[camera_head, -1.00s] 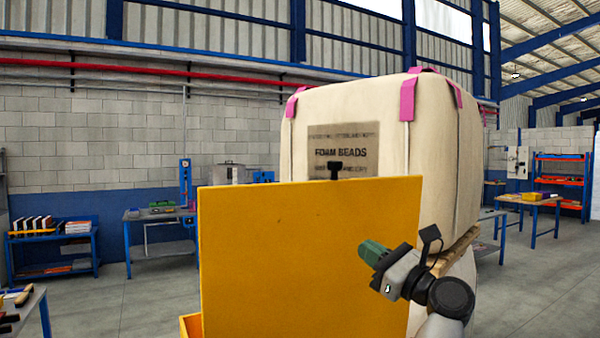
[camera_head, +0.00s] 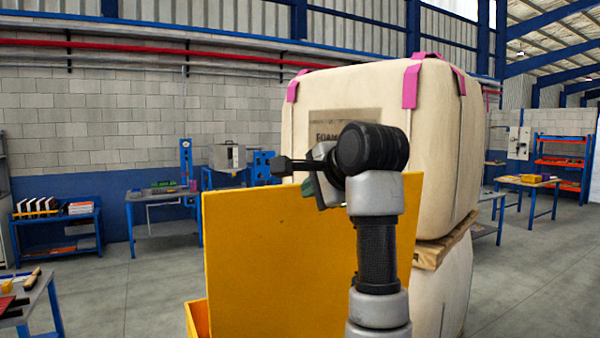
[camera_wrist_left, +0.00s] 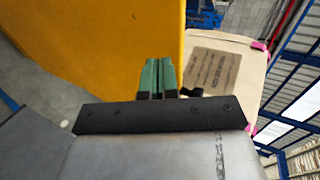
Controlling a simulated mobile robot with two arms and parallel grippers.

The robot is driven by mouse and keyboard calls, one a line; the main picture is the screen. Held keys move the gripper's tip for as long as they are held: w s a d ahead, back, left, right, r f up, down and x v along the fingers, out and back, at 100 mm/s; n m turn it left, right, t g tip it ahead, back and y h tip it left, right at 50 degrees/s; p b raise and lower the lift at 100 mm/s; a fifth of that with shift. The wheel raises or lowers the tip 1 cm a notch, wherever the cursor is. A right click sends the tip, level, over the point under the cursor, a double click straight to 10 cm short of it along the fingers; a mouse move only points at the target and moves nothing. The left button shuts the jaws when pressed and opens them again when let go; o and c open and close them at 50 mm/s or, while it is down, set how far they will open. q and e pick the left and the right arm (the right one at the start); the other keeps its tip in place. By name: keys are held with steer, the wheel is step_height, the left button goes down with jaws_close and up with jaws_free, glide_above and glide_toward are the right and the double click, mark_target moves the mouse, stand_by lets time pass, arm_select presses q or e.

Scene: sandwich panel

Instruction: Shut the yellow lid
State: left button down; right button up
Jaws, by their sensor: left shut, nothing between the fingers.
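The yellow lid (camera_head: 270,260) stands open and upright in the head view, its broad face towards me. A corner of the yellow box (camera_head: 197,318) shows below it at the left. My left gripper (camera_head: 311,186) is at the lid's top edge, mostly hidden behind my own wrist; I cannot tell whether it touches the lid. In the left wrist view its green fingers (camera_wrist_left: 158,76) are shut and empty, beside the yellow lid (camera_wrist_left: 100,45). The black catch on the lid's top edge is hidden in the head view. My right gripper is not in view.
A large beige bag (camera_head: 445,150) on a wooden pallet (camera_head: 445,248) stands close behind the lid at the right. A workbench (camera_head: 30,290) with tools is at the lower left. Blue tables line the back wall. The floor at the left is clear.

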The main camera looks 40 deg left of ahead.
mark_target(293, 187)
arm_select(q)
steer(key=a+p, duration=0.1)
steer(key=w+a+p, duration=0.1)
steer(key=a, duration=0.2)
steer(key=shift+w+a+p, duration=0.1)
steer(key=shift+w+p, duration=0.2)
steer(key=shift+p, duration=0.1)
steer(key=shift+w+a+f, duration=0.1)
steer(key=shift+a, duration=0.1)
steer(key=shift+a, duration=0.1)
